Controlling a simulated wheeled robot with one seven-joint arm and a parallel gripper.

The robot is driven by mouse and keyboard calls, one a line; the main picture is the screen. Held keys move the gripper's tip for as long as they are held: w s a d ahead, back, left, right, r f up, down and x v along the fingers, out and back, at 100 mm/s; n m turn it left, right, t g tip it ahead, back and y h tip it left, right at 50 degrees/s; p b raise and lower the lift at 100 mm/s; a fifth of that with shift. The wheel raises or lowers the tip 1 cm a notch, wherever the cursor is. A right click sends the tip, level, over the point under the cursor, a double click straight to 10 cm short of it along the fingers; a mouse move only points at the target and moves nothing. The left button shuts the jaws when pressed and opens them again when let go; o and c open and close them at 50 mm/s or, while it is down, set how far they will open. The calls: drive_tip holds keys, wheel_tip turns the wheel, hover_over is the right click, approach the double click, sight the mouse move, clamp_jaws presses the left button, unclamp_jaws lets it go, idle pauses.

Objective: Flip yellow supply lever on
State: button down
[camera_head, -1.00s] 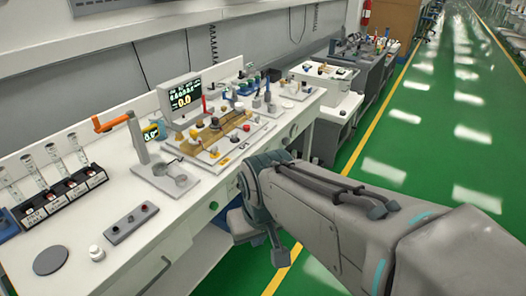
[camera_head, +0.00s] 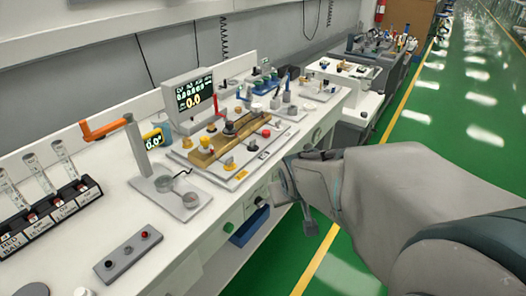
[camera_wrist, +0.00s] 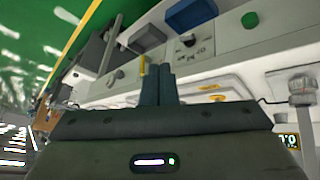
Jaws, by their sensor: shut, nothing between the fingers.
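A small yellow piece (camera_head: 229,163) stands at the front edge of the bench-top panel in the head view, and I cannot tell clearly if it is the supply lever. A round yellow knob (camera_head: 205,141) sits behind it. In the wrist view, an upright yellow piece (camera_wrist: 142,66) shows just left of my fingertips, but contact cannot be judged. My gripper (camera_wrist: 158,72) is shut and empty. In the head view, my gripper (camera_head: 284,188) is in front of the bench, right of the panel, its fingers partly hidden.
The white bench (camera_head: 105,205) carries a monitor (camera_head: 190,99), an orange-handled stand (camera_head: 137,148), a row of labelled tubes (camera_head: 48,212) and a grey button box (camera_head: 128,254). Green floor (camera_head: 440,130) is open at right.

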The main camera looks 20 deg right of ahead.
drive_tip(key=w+d+f+n+t+y+b, duration=0.2)
drive_tip(key=w+d+f+t+b, duration=0.35)
drive_tip(key=f+b, duration=0.3)
drive_tip(key=w+d+f+n+t+y+b, duration=0.15)
drive_tip(key=w+d+f+t+b, duration=0.25)
drive_tip(key=d+f+t+b, duration=0.5)
drive_tip(key=w+a+r+g, duration=0.1)
drive_tip(key=w+a, duration=0.2)
drive_tip(key=w, duration=1)
drive_tip(key=shift+w+b, duration=0.3)
drive_tip(key=shift+w, duration=0.05)
drive_tip(key=shift+a+m+g, duration=0.1)
drive_tip(key=shift+m+g, duration=0.15)
